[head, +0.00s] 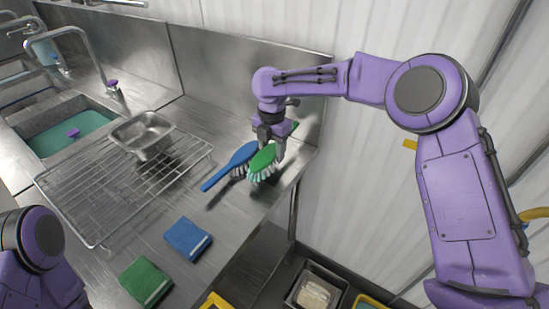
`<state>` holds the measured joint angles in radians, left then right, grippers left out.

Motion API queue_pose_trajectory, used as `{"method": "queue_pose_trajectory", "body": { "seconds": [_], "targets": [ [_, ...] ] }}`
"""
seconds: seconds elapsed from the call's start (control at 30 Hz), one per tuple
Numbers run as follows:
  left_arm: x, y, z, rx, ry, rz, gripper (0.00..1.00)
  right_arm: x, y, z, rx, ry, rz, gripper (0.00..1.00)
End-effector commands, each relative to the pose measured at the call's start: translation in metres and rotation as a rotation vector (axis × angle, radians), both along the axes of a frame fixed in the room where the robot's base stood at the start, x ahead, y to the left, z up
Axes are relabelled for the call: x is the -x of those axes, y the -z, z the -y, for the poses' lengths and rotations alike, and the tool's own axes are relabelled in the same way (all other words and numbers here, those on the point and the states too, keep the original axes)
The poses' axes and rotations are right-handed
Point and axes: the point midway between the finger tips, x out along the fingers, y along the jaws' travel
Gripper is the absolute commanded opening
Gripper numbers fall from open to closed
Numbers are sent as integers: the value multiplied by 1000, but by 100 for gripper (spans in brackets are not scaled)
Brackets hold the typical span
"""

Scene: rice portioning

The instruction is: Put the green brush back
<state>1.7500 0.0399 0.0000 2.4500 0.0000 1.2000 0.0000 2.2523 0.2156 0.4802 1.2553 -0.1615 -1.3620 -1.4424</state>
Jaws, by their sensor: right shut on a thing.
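The green brush (262,159) with white bristles is at the right end of the steel counter. My right gripper (272,143) is shut on it from above; its fingers partly hide the handle, whose end shows behind them. The bristles point down, and I cannot tell if they touch the counter. The blue brush (231,165) lies just left of the green one, its handle pointing to the lower left. My left arm shows at the lower left edge, but its gripper is out of view.
A wire rack (82,190) with a metal pan (143,133) stands left on the counter (150,232). A blue sponge (188,238) and a green sponge (146,282) lie in front. A sink (62,128) is at the left; a wall (232,52) stands behind.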

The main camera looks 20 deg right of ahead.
Motion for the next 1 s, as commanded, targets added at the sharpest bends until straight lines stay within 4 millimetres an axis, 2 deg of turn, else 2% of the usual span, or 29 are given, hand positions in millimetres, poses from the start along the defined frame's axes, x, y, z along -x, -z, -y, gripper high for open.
{"method": "queue_pose_trajectory", "body": {
  "seconds": [0.07,0.2,0.43,0.47,0.5,0.53,0.83,0.93,1.0],
  "targets": [
    [0,-3,0,0,0,0,43,2,10,9,-1,1,-3,10],
    [0,-5,0,0,0,0,43,2,34,7,0,-1,-2,10],
    [0,-4,0,0,0,0,43,2,39,7,1,-1,-1,10],
    [0,-4,0,0,0,0,43,2,39,7,0,-1,-1,54],
    [0,-4,0,0,0,0,43,2,39,7,0,-1,-1,67],
    [0,-4,0,0,0,0,43,2,39,7,0,-1,-1,73],
    [0,-4,0,0,0,0,43,1,37,7,0,-1,0,73],
    [0,-2,0,0,0,0,43,0,25,7,0,0,4,73],
    [0,0,0,0,0,0,43,0,10,7,0,-1,5,73]
  ]
}}
